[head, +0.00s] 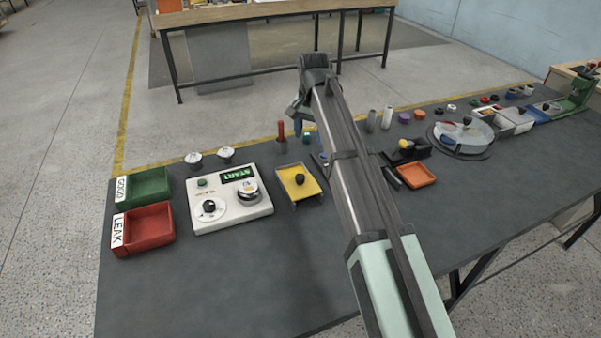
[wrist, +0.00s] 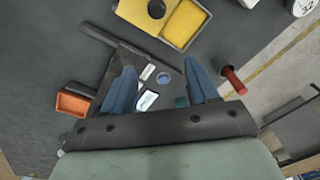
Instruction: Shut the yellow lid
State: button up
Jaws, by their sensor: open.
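The yellow lid (wrist: 140,12) shows at the top of the wrist view as a flat yellow plate with a dark round knob, cut off by the frame edge. Beside it is a grey-rimmed box with a yellow inside (wrist: 186,24). In the head view the yellow lid and box (head: 290,178) stand on the bench right of the white console, with the black knob on top. How far the lid covers the box is hard to tell. My gripper (wrist: 162,85) is open, its blue fingers apart with nothing held. It is beyond the box, away from the lid.
A red upright cylinder (wrist: 234,80) stands close by my right-hand finger. An orange tray (wrist: 73,103) lies to the left. The white console (head: 229,205) is left of the box, with red (head: 147,228) and green (head: 149,187) trays farther left. The front bench is mostly clear.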

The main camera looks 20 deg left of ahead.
aim_at(300, 175)
jog(key=shift+g+h, duration=0.3)
jog(key=shift+h, duration=0.1)
jog(key=s+f, duration=0.1)
jog(key=f, duration=0.3)
jog(key=s+f, duration=0.1)
jog(key=f, duration=0.3)
jog(key=s+a+f, duration=0.1)
jog(key=f, duration=0.4)
jog(key=shift+s+a, duration=0.1)
jog(key=shift+s, duration=0.15)
grip_shut()
